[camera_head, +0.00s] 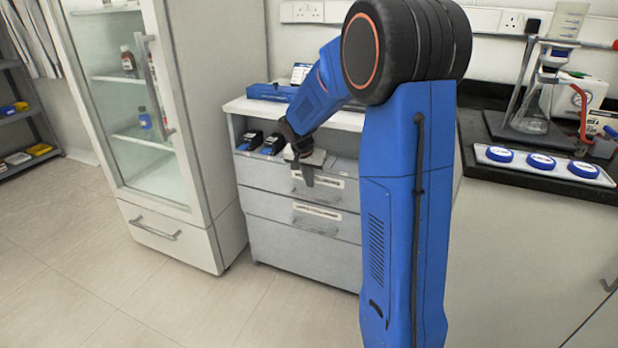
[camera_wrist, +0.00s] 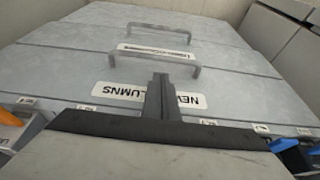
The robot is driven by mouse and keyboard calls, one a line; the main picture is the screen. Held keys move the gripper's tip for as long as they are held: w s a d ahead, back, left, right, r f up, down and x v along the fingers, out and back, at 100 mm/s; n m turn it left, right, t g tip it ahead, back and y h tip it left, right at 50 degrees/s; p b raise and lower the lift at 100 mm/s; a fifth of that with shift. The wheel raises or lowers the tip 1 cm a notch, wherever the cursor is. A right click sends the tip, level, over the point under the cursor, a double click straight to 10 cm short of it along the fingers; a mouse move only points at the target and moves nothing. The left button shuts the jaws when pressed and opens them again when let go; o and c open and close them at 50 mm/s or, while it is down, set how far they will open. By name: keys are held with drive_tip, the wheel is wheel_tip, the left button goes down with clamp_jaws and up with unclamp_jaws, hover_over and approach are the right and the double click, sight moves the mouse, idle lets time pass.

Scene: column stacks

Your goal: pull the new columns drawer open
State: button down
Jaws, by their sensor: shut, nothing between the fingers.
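The new columns drawer (camera_head: 262,179) is the upper drawer of a grey cabinet and looks closed. Its front (camera_wrist: 60,72) also shows in the wrist view, upside down, with a white "NEW COLUMNS" label (camera_wrist: 122,91) and a grey bar handle (camera_wrist: 150,56). My gripper (camera_head: 308,184) is in front of this drawer. In the wrist view my gripper (camera_wrist: 160,78) is shut and empty, its fingers covering part of the label. The fingertips appear just short of the handle bar in the picture; I cannot tell whether they touch. My arm hides the cabinet's right side.
A lower drawer (camera_head: 280,235) with its own label and handle sits beneath. Dark and blue items (camera_head: 272,143) lie in the open shelf above. A glass-door cabinet (camera_head: 150,120) stands to the left. A black-topped bench (camera_head: 545,180) is at right. The floor in front is clear.

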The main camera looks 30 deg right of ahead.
sight(312, 190)
drive_tip(key=shift+x, duration=2.95)
